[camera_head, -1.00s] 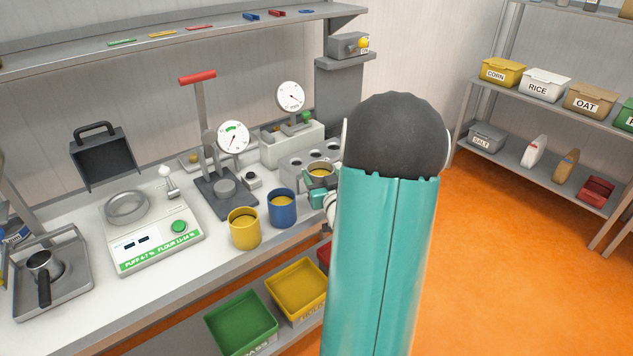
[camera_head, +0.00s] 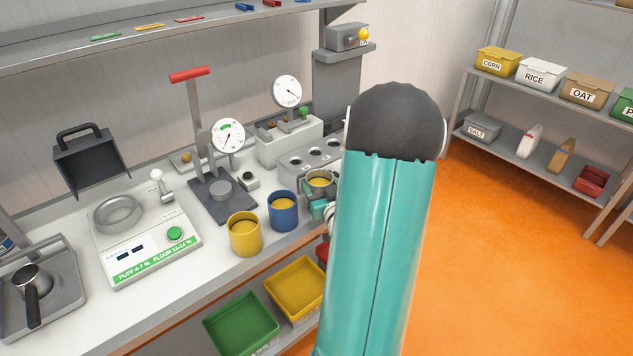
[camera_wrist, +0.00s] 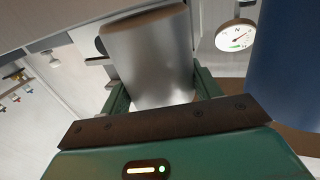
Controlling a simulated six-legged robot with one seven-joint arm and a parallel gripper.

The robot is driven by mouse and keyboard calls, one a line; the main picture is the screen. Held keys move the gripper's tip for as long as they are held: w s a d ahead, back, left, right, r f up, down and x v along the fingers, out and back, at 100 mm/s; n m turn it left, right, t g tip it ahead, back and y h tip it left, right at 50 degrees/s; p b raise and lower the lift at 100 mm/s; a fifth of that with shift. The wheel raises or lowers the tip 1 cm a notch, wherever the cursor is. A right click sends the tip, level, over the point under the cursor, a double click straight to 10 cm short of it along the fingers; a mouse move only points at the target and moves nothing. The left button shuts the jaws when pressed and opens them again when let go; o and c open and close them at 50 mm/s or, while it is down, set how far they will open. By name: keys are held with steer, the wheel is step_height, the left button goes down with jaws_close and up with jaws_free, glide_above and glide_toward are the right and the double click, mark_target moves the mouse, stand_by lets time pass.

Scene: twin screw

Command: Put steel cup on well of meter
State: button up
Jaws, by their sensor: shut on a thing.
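The steel cup (camera_head: 318,193) holds yellow grain and sits in my gripper (camera_head: 319,206), in front of the grey block with round holes. The wrist view shows the bare metal cup (camera_wrist: 152,62) clasped between the green fingers of my gripper (camera_wrist: 158,90). The meter (camera_head: 150,252) is a white box at the left of the bench, with a green button and a printed band. Its well (camera_head: 117,214) is a grey ring on top and looks empty. My gripper is well to the right of it. My arm hides part of the bench's right end.
A yellow cup (camera_head: 245,238) and a blue cup (camera_head: 284,213) stand between my gripper and the meter. A press with a red handle (camera_head: 189,75) rises behind them. A black scoop (camera_head: 92,163) hangs on the wall.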

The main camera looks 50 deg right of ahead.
steer(key=shift+w+f, duration=0.1)
steer(key=shift+f, duration=0.1)
steer(key=shift+f, duration=0.1)
steer(key=o, duration=1.1)
steer(key=shift+o, duration=0.2)
